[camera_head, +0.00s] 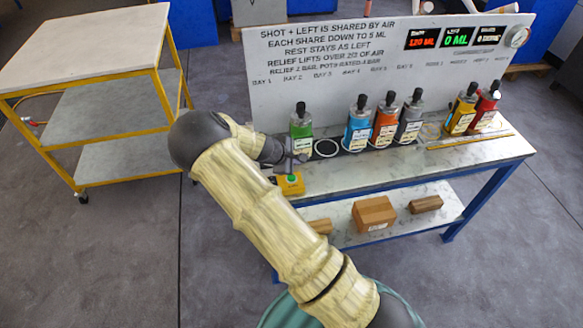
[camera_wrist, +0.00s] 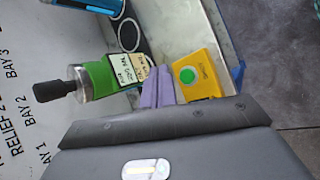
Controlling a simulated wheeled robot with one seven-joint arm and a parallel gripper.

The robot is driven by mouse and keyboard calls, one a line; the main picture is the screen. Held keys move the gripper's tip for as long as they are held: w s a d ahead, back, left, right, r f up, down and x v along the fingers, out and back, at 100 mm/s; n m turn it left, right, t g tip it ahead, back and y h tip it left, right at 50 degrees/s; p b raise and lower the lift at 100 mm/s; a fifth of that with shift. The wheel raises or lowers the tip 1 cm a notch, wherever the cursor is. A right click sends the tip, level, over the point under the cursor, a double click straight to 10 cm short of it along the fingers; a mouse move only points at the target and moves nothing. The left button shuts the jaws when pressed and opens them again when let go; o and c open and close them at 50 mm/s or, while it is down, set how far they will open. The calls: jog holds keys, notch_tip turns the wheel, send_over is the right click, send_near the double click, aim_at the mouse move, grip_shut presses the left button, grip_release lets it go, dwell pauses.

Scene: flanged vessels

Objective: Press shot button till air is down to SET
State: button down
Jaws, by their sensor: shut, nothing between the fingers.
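The yellow button box (camera_head: 290,186) with a green button sits at the bench's front left; the green button (camera_wrist: 187,76) shows clearly in the wrist view. My gripper (camera_head: 293,162) is shut and empty, with its fingers (camera_wrist: 158,88) between the green vessel and the box in the wrist view. The button is uncovered there; I cannot tell whether a fingertip touches the box. On the board, a red display (camera_head: 422,38) reads 120 ML and a green display (camera_head: 456,36) reads 0 ML. Their small headings are unreadable, so I cannot tell which is SET.
The green vessel (camera_head: 301,127) stands close behind my gripper. An empty ring (camera_head: 326,148) lies beside it. Blue, orange and grey vessels (camera_head: 410,121) stand further right, then yellow and red ones (camera_head: 484,112). A yellow-framed cart (camera_head: 85,50) stands left.

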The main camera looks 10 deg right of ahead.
aim_at(289, 178)
jog(key=shift+w+a+r+n+t+h+p, duration=0.2)
jog(key=shift+w+a+n+t, duration=0.15)
jog(key=shift+w+n, duration=0.3)
jog(key=shift+w+a+r+n+t+h+p, duration=0.15)
jog(key=shift+w+a+n+t+p, duration=0.1)
jog(key=shift+w+a+n, duration=0.3)
jog(key=shift+d, duration=0.1)
jog(key=shift+f+b, duration=2.8)
jog(key=shift+f, duration=1.6)
jog(key=shift+f+b, duration=0.4)
jog(key=shift+b, duration=0.05)
